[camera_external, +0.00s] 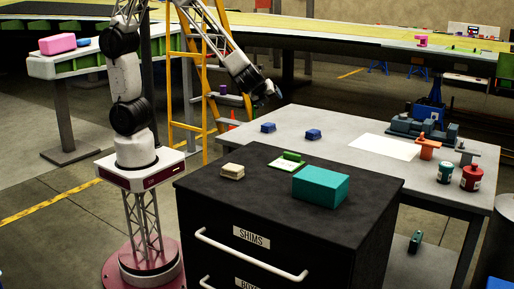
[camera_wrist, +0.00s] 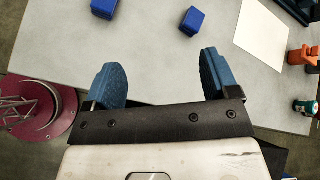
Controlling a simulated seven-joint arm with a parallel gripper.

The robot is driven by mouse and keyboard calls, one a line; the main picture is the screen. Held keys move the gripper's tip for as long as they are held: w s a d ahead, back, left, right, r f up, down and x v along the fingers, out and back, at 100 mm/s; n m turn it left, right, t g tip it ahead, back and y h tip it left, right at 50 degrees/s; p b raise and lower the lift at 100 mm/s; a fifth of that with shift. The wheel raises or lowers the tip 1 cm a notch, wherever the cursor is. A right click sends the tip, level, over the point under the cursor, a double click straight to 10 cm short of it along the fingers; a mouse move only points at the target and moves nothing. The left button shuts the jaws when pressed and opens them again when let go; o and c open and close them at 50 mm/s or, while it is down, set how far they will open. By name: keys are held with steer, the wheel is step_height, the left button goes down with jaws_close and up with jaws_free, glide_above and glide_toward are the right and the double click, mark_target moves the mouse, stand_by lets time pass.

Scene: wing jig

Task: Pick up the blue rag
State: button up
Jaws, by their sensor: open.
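Two small blue block-like pieces lie on the grey table: a left one (camera_external: 267,128) and a right one (camera_external: 313,134). In the wrist view they are the left blue piece (camera_wrist: 104,8) and the right blue piece (camera_wrist: 191,21), both beyond the fingertips. I cannot tell which of these is the blue rag; none clearly looks like cloth. My gripper (camera_wrist: 160,72) is open and empty, its blue fingers wide apart. In the external view my gripper (camera_external: 270,93) hangs above the table's back left corner, apart from everything.
The grey table (camera_external: 335,120) holds a white sheet (camera_external: 384,147), an orange clamp (camera_external: 428,146) and cans at right. A yellow ladder (camera_external: 202,90) stands behind my arm.

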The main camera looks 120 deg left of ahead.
steer(key=w+a+f+m+y, duration=0.2)
steer(key=w+a+f+m, duration=0.25)
steer(key=a+f, duration=0.25)
steer(key=m+t, duration=0.3)
steer(key=m, duration=0.1)
glide_toward(313, 131)
steer(key=shift+w+a+f+y, duration=0.2)
steer(key=shift+a+f, duration=0.25)
steer(key=shift+a, duration=0.1)
steer(key=shift+w+a+f+y, duration=0.2)
steer(key=shift+a+f, duration=0.25)
steer(key=shift+a, duration=0.05)
steer(key=shift+a, duration=0.1)
steer(key=shift+x, duration=1.15)
steer(key=shift+a+f, duration=0.1)
steer(key=shift+x, duration=2.5)
steer(key=shift+c, duration=0.5)
steer(key=c, duration=0.9)
